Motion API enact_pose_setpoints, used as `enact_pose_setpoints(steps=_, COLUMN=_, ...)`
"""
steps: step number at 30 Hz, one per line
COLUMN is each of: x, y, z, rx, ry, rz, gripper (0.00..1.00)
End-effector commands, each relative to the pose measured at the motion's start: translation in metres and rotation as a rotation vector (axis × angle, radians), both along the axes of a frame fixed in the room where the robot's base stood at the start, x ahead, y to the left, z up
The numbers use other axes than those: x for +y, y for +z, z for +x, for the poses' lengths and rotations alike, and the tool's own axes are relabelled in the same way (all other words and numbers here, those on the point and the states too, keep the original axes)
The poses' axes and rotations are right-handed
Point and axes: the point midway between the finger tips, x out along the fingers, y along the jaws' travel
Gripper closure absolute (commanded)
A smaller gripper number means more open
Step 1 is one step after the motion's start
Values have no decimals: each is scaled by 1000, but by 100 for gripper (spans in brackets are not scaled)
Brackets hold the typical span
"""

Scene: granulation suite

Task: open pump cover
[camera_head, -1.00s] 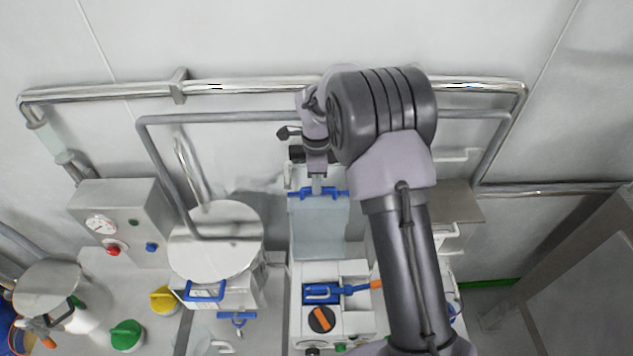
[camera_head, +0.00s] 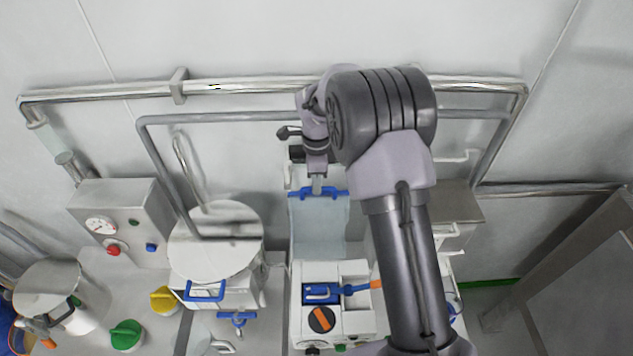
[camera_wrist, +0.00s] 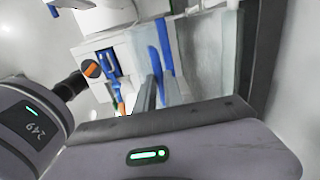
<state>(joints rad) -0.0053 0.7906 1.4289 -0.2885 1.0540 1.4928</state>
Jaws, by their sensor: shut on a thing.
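The pump (camera_head: 350,326) is a white unit with an orange knob and a blue pump head (camera_head: 318,292) open to view. The pump cover (camera_head: 318,222) is a translucent panel standing raised at the pump's back, with a blue handle (camera_head: 335,193) along its top edge. My gripper (camera_head: 317,188) is shut on that blue handle at its middle. In the wrist view, the blue handle (camera_wrist: 154,62) shows at my gripper's fingers (camera_wrist: 158,92), with the pump (camera_wrist: 98,62) to the left. The exact contact is partly hidden.
Left of the pump stands a round-lidded vessel (camera_head: 214,243) with blue latches. A control box (camera_head: 118,215) with a gauge is farther left. Steel pipes (camera_head: 235,87) run along the wall behind my gripper. My arm hides part of the equipment right of the pump.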

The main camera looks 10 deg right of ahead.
Motion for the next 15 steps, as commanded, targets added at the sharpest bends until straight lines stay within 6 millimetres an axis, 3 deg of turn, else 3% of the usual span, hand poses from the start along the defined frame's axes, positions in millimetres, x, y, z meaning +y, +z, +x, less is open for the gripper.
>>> enact_pose_setpoints(steps=8, x=2, y=-2, z=-4, rx=-25, ry=1, rz=-5, gripper=100)
enact_pose_setpoints(steps=15, x=9, y=2, z=-42, rx=-114, ry=1, rz=-22, gripper=100)
